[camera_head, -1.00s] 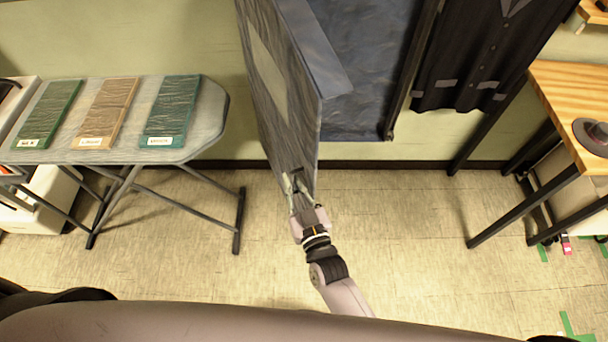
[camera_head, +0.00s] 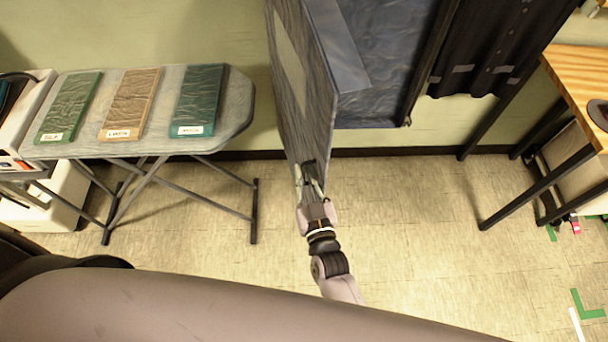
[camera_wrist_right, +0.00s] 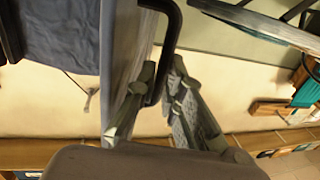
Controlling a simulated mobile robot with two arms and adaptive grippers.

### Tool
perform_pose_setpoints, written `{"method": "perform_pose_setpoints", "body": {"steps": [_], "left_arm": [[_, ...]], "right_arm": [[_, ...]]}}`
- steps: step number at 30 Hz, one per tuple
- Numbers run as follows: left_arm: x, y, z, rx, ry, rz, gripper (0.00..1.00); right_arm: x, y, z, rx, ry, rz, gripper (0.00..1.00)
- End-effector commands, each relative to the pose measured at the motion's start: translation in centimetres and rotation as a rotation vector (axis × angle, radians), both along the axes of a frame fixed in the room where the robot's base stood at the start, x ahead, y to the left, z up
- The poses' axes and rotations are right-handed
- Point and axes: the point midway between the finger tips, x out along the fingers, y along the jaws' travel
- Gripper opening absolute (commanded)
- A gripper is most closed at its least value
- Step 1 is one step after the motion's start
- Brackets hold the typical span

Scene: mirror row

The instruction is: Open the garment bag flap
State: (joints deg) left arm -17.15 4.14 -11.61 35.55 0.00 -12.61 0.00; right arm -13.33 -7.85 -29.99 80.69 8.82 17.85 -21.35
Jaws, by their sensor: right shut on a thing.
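The garment bag flap (camera_head: 305,95) is a grey-blue panel with a pale window strip. It stands swung out from the dark blue garment bag (camera_head: 385,60), whose inside shows to the right of it. My right gripper (camera_head: 310,180) is at the flap's lower near end, shut on its dark handle. In the right wrist view the black bent handle (camera_wrist_right: 168,45) runs down between the fingers of my right gripper (camera_wrist_right: 163,85), beside the grey flap (camera_wrist_right: 125,45). My left gripper is not in view.
An ironing board (camera_head: 235,108) with three labelled fabric samples stands at the left. A dark buttoned garment (camera_head: 480,50) hangs right of the bag. A wooden table (camera_head: 575,75) stands at the right. The floor (camera_head: 420,220) between is clear.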

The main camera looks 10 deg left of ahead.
Motion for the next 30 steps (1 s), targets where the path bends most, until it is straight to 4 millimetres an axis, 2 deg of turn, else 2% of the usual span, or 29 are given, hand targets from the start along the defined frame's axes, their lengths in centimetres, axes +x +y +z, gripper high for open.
{"method": "perform_pose_setpoints", "body": {"steps": [1,2,10,22,26,30], "left_arm": [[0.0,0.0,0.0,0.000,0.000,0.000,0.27],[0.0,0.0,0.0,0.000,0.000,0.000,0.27],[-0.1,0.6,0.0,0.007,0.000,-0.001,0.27],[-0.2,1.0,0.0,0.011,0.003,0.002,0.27],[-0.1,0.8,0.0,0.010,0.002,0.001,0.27],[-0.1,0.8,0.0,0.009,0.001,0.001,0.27]], "right_arm": [[0.4,0.0,0.7,0.005,-0.016,-0.003,0.00],[0.4,0.0,0.7,0.006,-0.016,-0.003,0.11],[0.2,0.0,0.4,0.003,-0.007,-0.002,0.29],[-0.6,-0.3,0.1,0.001,-0.003,-0.001,0.30],[-2.5,-1.2,0.0,0.002,-0.001,-0.001,0.30],[-5.3,-2.6,0.0,0.000,-0.001,0.000,0.30]]}}
